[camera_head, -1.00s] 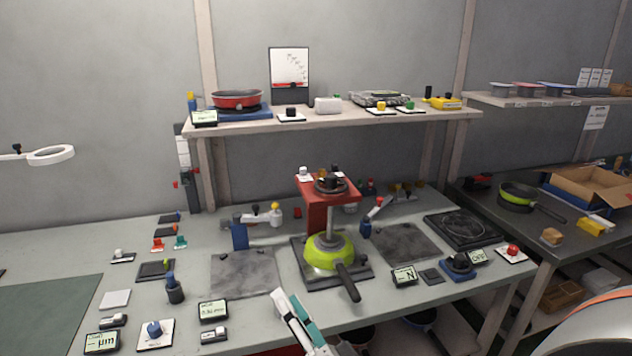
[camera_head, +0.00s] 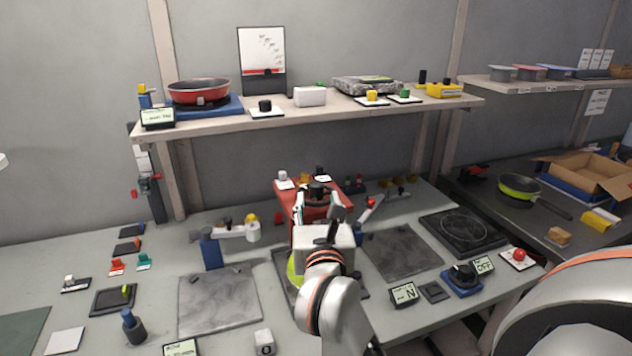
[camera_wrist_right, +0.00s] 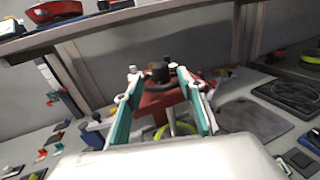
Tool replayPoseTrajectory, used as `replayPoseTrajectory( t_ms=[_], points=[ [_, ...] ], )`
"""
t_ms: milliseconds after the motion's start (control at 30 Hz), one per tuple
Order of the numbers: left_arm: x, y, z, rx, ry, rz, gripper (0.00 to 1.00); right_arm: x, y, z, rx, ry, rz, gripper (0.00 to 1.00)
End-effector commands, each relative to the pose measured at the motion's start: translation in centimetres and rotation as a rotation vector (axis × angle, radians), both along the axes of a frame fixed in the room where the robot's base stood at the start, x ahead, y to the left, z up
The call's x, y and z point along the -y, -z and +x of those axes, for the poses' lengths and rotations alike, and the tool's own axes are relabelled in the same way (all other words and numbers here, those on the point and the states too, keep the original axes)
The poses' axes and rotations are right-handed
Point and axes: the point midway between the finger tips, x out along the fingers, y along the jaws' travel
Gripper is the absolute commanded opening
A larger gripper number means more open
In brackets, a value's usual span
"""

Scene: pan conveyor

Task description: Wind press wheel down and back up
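The red press (camera_head: 286,195) stands in the middle of the bench with its dark press wheel (camera_head: 317,189) on top. The wheel also shows in the right wrist view (camera_wrist_right: 165,73), ahead of my fingers. My right gripper (camera_head: 319,203) is at the wheel. Its two teal-lined fingers stand apart in the wrist view (camera_wrist_right: 161,103), with the wheel and its knob seen between them. I cannot tell whether they touch it. The green pan (camera_head: 293,269) under the press is mostly hidden by my right arm. My left gripper is not in view.
A shelf (camera_head: 215,120) with a red pan (camera_head: 199,92) runs above and behind the press. Grey plates (camera_head: 218,300) lie on both sides of it. A blue-based knob (camera_head: 462,279) and small displays (camera_head: 404,294) stand at the right front.

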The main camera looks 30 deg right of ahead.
Motion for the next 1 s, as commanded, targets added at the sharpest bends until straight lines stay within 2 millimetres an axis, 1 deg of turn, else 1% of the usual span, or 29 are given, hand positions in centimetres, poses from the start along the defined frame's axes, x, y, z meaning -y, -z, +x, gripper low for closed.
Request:
replayPoseTrajectory(
  t_ms=[300,400,600,833,867,900,967,1000],
  points=[
    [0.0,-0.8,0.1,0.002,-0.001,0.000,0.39,2.4,-0.2,4.1,0.001,0.002,-0.005,0.40],
    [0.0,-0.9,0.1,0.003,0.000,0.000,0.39,3.0,-0.1,5.1,0.000,0.002,-0.006,0.40],
    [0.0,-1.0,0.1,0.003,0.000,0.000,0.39,3.7,-0.1,6.1,-0.001,0.002,-0.005,0.40],
    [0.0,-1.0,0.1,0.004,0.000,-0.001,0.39,3.7,0.0,6.2,0.000,0.002,-0.004,0.40],
    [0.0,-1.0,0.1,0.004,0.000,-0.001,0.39,3.7,0.0,6.2,0.000,0.002,-0.004,0.37],
    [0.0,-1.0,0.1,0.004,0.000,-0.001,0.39,3.7,0.0,6.2,0.000,0.002,-0.004,0.27],
    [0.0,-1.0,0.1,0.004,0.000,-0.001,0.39,3.7,0.0,6.2,0.000,0.002,-0.004,0.11],
    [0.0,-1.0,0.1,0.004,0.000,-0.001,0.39,3.7,0.0,6.2,0.000,0.002,-0.004,0.01]
  ],
)
